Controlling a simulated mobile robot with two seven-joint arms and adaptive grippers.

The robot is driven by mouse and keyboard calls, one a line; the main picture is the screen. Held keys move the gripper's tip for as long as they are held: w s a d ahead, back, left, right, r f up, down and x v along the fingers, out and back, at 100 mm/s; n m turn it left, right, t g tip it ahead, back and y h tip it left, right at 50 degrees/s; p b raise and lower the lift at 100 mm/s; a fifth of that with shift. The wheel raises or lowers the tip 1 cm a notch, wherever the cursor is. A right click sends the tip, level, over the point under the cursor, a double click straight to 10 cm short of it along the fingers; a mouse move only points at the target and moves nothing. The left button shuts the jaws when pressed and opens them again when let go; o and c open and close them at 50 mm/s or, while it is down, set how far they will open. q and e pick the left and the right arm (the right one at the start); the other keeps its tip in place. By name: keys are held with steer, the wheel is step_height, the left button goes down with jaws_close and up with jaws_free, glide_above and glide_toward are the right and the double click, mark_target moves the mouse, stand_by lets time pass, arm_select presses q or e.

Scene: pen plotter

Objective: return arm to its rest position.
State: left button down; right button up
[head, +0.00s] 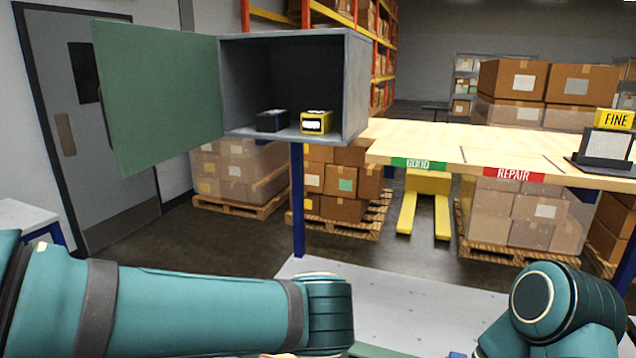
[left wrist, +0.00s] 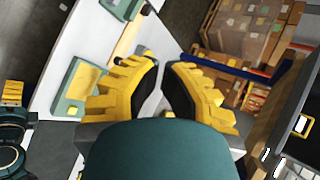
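My left arm (head: 190,305) lies across the bottom left of the head view, and its gripper is out of that view. In the left wrist view my left gripper (left wrist: 161,68) shows two yellow fingers with black inner pads. Their tips are a little apart, with nothing visible between them. Part of my right arm (head: 545,310) shows at the bottom right of the head view. My right gripper is not seen. Both arms are apart from the cabinet (head: 357,85) in the head view.
The cabinet's green door (head: 160,95) stands open to the left. A dark block (head: 272,120) and a yellow-and-black block (head: 316,122) sit inside. A wooden table (head: 440,140) with GOOD and REPAIR labels stands right. A blue post (head: 298,200) supports the cabinet. A pale surface (head: 410,300) lies below.

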arm_select(q)
steer(key=s+d+f+n+g+h+b, duration=0.1)
steer(key=s+f+n+g+h, duration=0.2)
steer(key=f, duration=0.8)
steer(key=s+d+f+n+g+h, duration=0.1)
steer(key=s+f+n+g+h, duration=0.15)
steer(key=f, duration=0.85)
steer(key=s+d+f+n+g+h+b, duration=0.1)
steer(key=s+f+n+g+h, duration=0.15)
steer(key=f, duration=0.75)
steer(key=s+a+f+n+t+h+b, duration=0.1)
steer(key=a+f+n, duration=0.4)
steer(key=f+n, duration=0.3)
step_height(320, 180, down, 3)
steer(key=shift+s+f+n+t, duration=0.1)
steer(key=shift+s+n+t, duration=0.2)
steer(key=shift+s, duration=0.05)
arm_select(e)
steer(key=f, duration=0.1)
steer(key=s+f, duration=0.1)
steer(key=f, duration=0.1)
steer(key=shift+d+f, duration=0.15)
